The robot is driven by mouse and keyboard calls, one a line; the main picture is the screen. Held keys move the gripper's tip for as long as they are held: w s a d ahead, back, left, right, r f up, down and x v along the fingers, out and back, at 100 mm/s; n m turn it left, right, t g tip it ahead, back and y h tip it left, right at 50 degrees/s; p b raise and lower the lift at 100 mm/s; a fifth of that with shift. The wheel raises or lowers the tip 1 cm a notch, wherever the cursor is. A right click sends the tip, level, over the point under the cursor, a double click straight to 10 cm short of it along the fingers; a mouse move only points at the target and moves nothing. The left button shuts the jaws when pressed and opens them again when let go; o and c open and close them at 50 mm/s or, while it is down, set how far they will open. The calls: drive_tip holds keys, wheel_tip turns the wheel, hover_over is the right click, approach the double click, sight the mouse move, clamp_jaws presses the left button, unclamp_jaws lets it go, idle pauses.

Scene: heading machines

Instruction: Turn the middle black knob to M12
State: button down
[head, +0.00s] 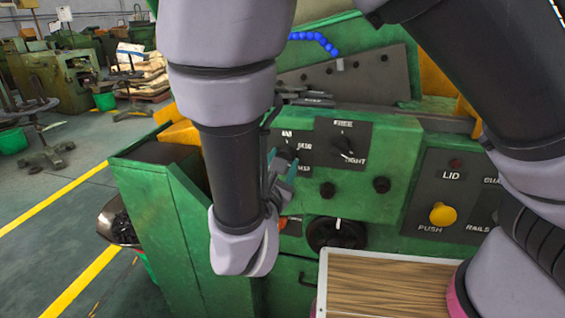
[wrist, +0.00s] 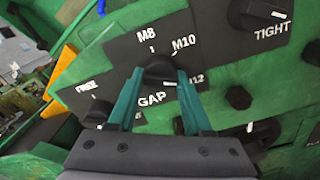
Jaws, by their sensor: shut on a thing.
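The middle black knob (wrist: 158,70) sits on a dark plate marked M8, M10, M12 and GAP in the wrist view. My gripper (wrist: 157,77) has its teal fingers on either side of this knob and is shut on it. A white mark shows at the knob's upper edge toward M8, and another low by the right finger; I cannot tell the exact setting. The M12 label is partly covered by the right finger. In the head view my gripper (head: 281,165) is at the plate, and my arm and fingers hide most of the knob.
A FREE/TIGHT knob (head: 343,146) is to the right, and another knob (wrist: 97,112) marked FREE is at lower left in the wrist view. Small black knobs, a large black dial (head: 336,234) and a yellow push button (head: 443,214) are nearby. A wooden-topped box (head: 385,285) stands in front.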

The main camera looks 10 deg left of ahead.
drive_tip(key=shift+m, duration=0.5)
drive_tip(key=shift+c, duration=1.6)
unclamp_jaws()
drive_tip(key=shift+s, duration=0.1)
drive_tip(key=s, duration=1)
drive_tip(key=shift+s+a, duration=0.35)
drive_tip(key=shift+a, duration=0.05)
drive_tip(key=shift+s, duration=0.1)
